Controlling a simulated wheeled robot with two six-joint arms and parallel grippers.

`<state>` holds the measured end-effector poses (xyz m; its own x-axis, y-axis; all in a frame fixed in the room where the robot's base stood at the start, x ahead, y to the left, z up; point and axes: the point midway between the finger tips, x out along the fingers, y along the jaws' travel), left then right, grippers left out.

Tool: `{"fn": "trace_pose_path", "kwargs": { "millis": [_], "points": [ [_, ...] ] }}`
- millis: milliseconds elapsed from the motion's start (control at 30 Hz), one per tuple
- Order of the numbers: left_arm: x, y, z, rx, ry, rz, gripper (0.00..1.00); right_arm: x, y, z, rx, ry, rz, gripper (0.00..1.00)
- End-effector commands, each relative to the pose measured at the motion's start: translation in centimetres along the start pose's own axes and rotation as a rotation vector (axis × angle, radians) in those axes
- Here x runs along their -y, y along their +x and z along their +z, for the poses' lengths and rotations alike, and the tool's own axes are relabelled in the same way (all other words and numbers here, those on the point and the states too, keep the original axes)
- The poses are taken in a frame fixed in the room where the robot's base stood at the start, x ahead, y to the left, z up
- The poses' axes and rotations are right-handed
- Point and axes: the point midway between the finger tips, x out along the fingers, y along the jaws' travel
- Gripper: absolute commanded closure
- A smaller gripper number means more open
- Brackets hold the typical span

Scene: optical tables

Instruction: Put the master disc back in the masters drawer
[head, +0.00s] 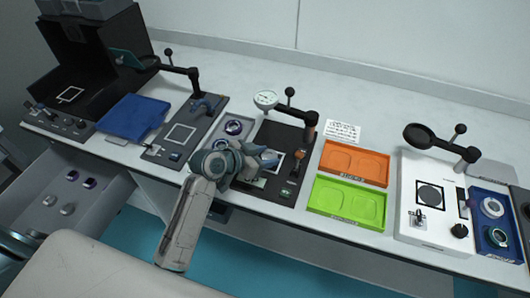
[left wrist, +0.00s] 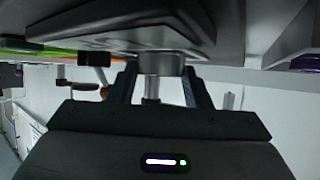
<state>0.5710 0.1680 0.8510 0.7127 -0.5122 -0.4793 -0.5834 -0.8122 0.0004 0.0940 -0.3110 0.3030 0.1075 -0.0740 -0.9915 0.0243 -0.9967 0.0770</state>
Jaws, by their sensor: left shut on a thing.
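My left gripper (head: 262,160) is over the dark gauge station (head: 270,201) in the head view. In the left wrist view, its fingers (left wrist: 162,88) are closed on the sides of a short grey round piece, which I take to be the master disc (left wrist: 160,63). The disc is against or very close to a flat plate; I cannot tell if they touch. In the head view the gripper hides it. An open drawer (head: 97,214) at the left, which I take for the masters drawer, holds grey and purple-ringed discs. My right gripper is not in view.
An orange tray (head: 354,163) and a green tray (head: 346,200) lie to the right. A grey tray (head: 220,143) with ringed discs lies to the left. A blue tray (head: 133,118) lies beyond it, above the drawer.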

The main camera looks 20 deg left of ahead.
Motion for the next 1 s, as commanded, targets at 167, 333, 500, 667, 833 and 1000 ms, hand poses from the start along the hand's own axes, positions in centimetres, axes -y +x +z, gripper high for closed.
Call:
{"fn": "trace_pose_path", "kwargs": {
  "millis": [167, 333, 500, 667, 833, 1000],
  "points": [
    [0.0, 0.0, 0.0, -0.002, 0.001, -0.001, 0.9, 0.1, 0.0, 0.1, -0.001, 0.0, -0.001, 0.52],
    [0.0, 0.2, 0.3, -0.002, 0.001, -0.001, 0.9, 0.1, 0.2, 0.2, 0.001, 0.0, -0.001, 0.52],
    [0.0, 0.2, 0.4, 0.0, 0.001, 0.0, 0.34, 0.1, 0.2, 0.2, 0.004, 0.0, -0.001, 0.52],
    [0.0, 0.2, 0.4, 0.0, 0.001, 0.0, 0.34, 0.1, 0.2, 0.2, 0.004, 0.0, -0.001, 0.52],
    [0.0, 0.2, 0.5, -0.001, 0.001, 0.0, 0.34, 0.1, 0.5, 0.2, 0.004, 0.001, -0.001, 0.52],
    [0.1, -1.5, 0.7, 0.002, 0.005, -0.002, 0.34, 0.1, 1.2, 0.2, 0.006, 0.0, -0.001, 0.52]
  ]
}}
